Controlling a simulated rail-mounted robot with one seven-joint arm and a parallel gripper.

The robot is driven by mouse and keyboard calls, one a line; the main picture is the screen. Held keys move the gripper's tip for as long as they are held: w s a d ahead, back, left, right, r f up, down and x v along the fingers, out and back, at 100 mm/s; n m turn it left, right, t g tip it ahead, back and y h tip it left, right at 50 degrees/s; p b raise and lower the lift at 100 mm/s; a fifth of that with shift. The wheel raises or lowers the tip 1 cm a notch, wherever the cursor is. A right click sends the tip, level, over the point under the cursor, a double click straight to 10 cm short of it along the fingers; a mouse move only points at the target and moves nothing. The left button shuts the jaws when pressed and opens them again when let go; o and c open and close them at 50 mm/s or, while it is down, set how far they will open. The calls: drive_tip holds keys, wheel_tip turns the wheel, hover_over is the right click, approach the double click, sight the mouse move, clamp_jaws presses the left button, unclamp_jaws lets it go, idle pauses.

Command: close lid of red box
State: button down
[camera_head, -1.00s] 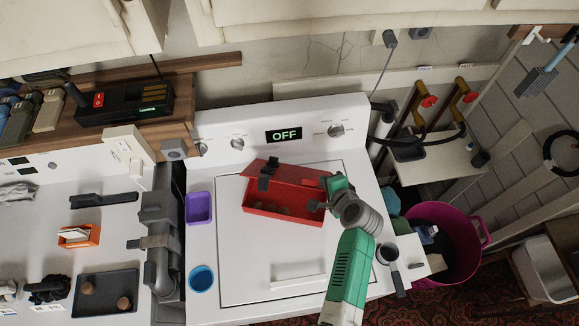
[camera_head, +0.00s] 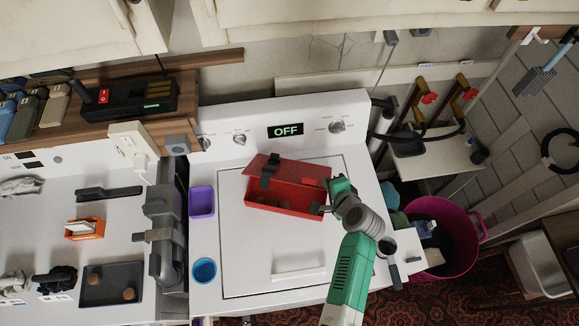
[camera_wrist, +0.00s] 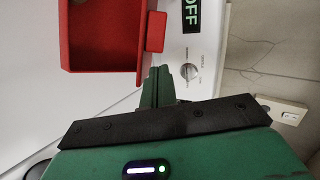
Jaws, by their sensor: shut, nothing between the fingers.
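The red box (camera_head: 285,210) sits on the white top-loader, its lid (camera_head: 300,171) open and tilted back on the far side. A dark part (camera_head: 268,172) shows at the lid's left. Small dull items seem to lie inside, too dim to name. My gripper (camera_head: 320,208) is at the right end of the box, its fingers closed and empty. In the wrist view the closed fingers (camera_wrist: 157,84) are just below a red tab (camera_wrist: 155,31) beside the red box (camera_wrist: 102,35). I cannot tell whether they touch it.
A purple bin (camera_head: 202,201) and a blue cup (camera_head: 204,271) stand left of the box on the machine. The control panel reading OFF (camera_head: 285,131) rises behind. A black-handled tool (camera_head: 388,258) is at right, with a magenta tub (camera_head: 445,240) beyond the edge.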

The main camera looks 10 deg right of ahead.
drive_tip(key=p+v, duration=0.2)
drive_tip(key=v, duration=0.2)
drive_tip(key=shift+r+p, duration=0.35)
drive_tip(key=shift+r, duration=0.05)
drive_tip(key=shift+s, duration=0.1)
drive_tip(key=v, duration=0.7)
drive_tip(key=shift+s+r+b, duration=0.25)
drive_tip(key=shift+s+b, duration=0.05)
drive_tip(key=shift+b, duration=0.1)
